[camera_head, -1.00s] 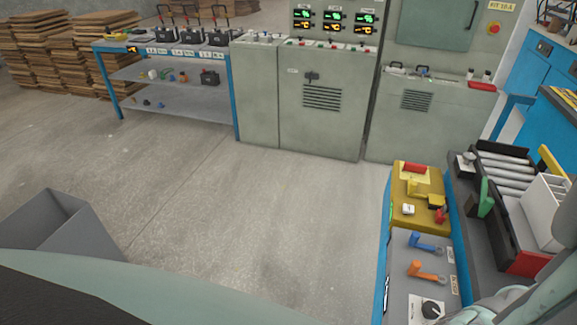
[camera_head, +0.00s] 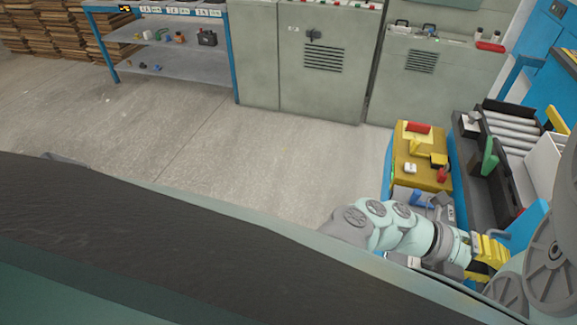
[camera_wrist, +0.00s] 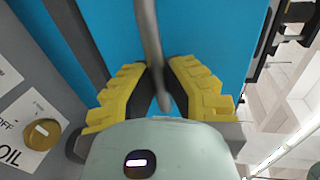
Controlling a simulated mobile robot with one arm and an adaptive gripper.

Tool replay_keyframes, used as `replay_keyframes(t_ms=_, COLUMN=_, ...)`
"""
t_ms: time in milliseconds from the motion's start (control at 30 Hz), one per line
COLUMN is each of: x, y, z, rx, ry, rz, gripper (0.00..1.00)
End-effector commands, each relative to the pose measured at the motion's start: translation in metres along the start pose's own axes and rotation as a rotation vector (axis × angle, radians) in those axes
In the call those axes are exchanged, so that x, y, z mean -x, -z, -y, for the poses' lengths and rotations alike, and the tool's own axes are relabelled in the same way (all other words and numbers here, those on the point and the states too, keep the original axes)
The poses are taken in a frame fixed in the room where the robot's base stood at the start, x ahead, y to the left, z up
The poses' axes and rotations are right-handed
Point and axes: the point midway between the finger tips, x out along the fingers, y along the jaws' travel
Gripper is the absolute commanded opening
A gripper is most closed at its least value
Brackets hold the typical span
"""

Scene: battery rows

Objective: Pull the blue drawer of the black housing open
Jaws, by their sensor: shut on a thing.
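The blue drawer front (camera_wrist: 215,35) fills much of the wrist view, with a grey bar handle (camera_wrist: 150,40) running across it. My gripper (camera_wrist: 160,95) has its yellow, ridged fingers closed around the lower part of this handle. In the head view my gripper (camera_head: 488,252) is at the lower right, beside a blue surface (camera_head: 527,228) that looks like the drawer. A dark strip (camera_wrist: 75,35) along the drawer's left side may be the black housing. How far the drawer stands open I cannot tell.
A grey panel with a yellow knob (camera_wrist: 42,134) is close on the left in the wrist view. In the head view a yellow box (camera_head: 422,170) and a roller conveyor (camera_head: 515,135) stand beyond my arm. Open floor (camera_head: 270,150) lies to the left.

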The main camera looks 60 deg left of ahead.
Motion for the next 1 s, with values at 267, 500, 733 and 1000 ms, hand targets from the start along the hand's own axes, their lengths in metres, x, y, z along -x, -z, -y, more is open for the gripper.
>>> replay_keyframes(t_ms=267, x=0.018, y=-0.002, z=-0.003, rx=0.001, ry=0.0, rz=0.008, gripper=0.0)
replay_keyframes(t_ms=500, x=0.018, y=-0.002, z=-0.004, rx=0.001, ry=0.0, rz=0.008, gripper=0.0)
replay_keyframes(t_ms=733, x=0.018, y=-0.002, z=-0.004, rx=0.001, ry=0.0, rz=0.007, gripper=0.27)
replay_keyframes(t_ms=1000, x=0.017, y=-0.001, z=-0.004, rx=0.001, ry=-0.001, rz=0.004, gripper=0.43)
